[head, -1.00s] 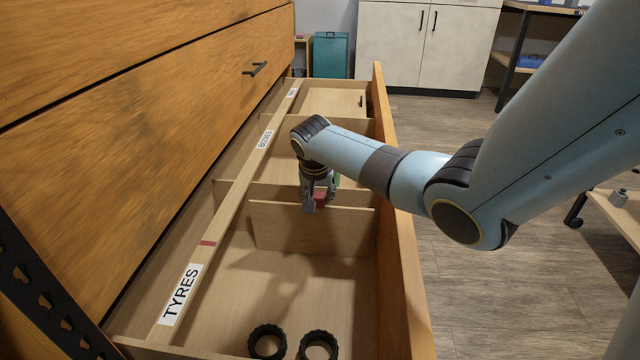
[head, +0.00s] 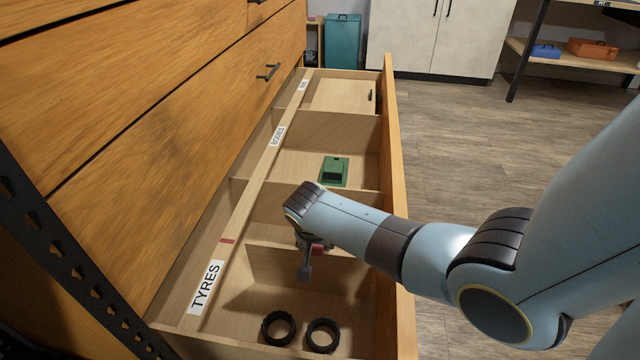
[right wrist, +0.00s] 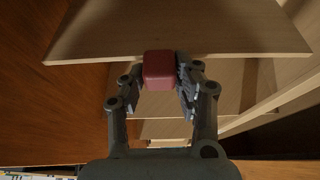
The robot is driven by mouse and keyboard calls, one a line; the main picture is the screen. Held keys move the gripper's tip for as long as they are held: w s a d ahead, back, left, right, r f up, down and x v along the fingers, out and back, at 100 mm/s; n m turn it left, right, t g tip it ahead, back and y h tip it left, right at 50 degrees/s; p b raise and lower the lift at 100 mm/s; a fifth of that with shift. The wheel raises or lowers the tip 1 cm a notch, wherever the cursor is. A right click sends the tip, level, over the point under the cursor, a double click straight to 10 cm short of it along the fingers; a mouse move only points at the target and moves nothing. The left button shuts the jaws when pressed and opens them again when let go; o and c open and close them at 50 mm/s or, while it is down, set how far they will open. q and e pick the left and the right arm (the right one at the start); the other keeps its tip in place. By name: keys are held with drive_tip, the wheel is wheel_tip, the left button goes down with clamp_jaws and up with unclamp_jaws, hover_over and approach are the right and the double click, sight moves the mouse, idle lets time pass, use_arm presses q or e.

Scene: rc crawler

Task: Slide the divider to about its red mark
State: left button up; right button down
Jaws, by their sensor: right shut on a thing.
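The wooden divider (head: 268,268) stands upright across the open drawer, at the far side of the tyre compartment. The red mark (head: 227,241) is on the long labelled rail, and the divider's left end is close to level with it. My right gripper (right wrist: 158,78) is shut on the red knob (right wrist: 158,68) at the divider's top edge. The knob also shows partly in the head view (head: 319,249), beside my right gripper (head: 308,258). In the right wrist view the divider (right wrist: 215,28) spans the top. My left gripper is not in view.
Two black tyres (head: 278,328) lie in the near compartment, clear of the divider. A green part (head: 335,171) lies in a farther compartment behind a fixed partition (head: 258,182). The drawer's front wall (head: 392,130) runs along the right, under my arm.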

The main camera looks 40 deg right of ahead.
drive_tip(key=shift+s+a, duration=0.55)
drive_tip(key=shift+a, duration=0.1)
drive_tip(key=c, duration=1)
unclamp_jaws()
drive_tip(key=shift+o, duration=0.2)
drive_tip(key=v, duration=1.2)
drive_tip(key=shift+a+f, duration=0.1)
